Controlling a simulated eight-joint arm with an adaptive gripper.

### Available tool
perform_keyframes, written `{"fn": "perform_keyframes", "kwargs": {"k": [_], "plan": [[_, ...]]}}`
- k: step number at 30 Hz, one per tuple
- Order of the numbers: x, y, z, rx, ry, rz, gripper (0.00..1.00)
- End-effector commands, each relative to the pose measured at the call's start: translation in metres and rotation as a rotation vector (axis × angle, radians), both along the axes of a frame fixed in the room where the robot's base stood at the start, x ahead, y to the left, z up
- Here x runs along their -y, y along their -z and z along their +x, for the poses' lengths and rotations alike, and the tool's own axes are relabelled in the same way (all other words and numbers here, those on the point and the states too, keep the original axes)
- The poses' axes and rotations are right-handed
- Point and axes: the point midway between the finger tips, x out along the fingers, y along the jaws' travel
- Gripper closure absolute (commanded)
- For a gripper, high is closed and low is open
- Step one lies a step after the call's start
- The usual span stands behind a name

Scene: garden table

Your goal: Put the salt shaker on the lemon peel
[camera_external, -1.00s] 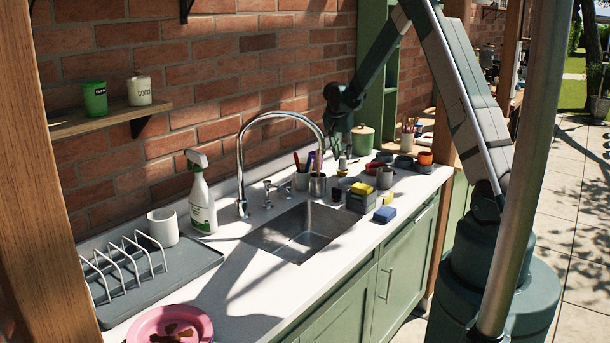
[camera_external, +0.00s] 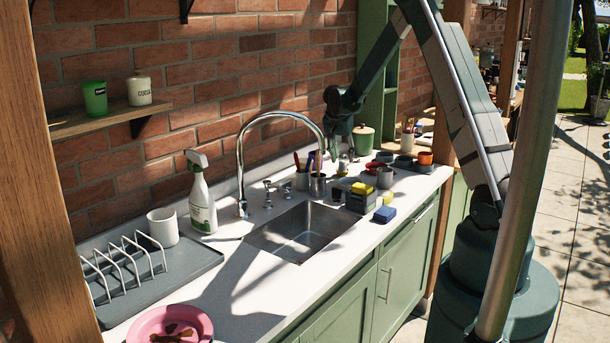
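My gripper (camera_external: 338,150) points down over the far end of the counter, beyond the sink. A small pale object (camera_external: 343,166) stands right below or between its fingers; it may be the salt shaker, but it is too small to tell. Whether the fingers are open or shut on it cannot be seen. I cannot make out the lemon peel for certain. Brown scraps (camera_external: 178,332) lie on a pink plate (camera_external: 148,322) at the near end, cut by the picture's lower edge.
A sink (camera_external: 300,236) with a tall tap (camera_external: 242,165) lies mid-counter. Utensil cups (camera_external: 317,186), a dark caddy with yellow sponges (camera_external: 361,200), a blue sponge (camera_external: 385,214), a grey mug (camera_external: 385,178) and a green canister (camera_external: 363,140) crowd the gripper. A spray bottle (camera_external: 202,205) stands left.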

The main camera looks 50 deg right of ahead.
Motion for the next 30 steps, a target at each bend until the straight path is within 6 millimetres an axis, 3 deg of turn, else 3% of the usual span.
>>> {"fn": "perform_keyframes", "kwargs": {"k": [17,30], "plan": [[0.0,-0.012,0.0,0.0,0.0,0.0,0.63],[-0.019,-0.058,-0.004,0.0,0.0,0.0,0.63]]}}
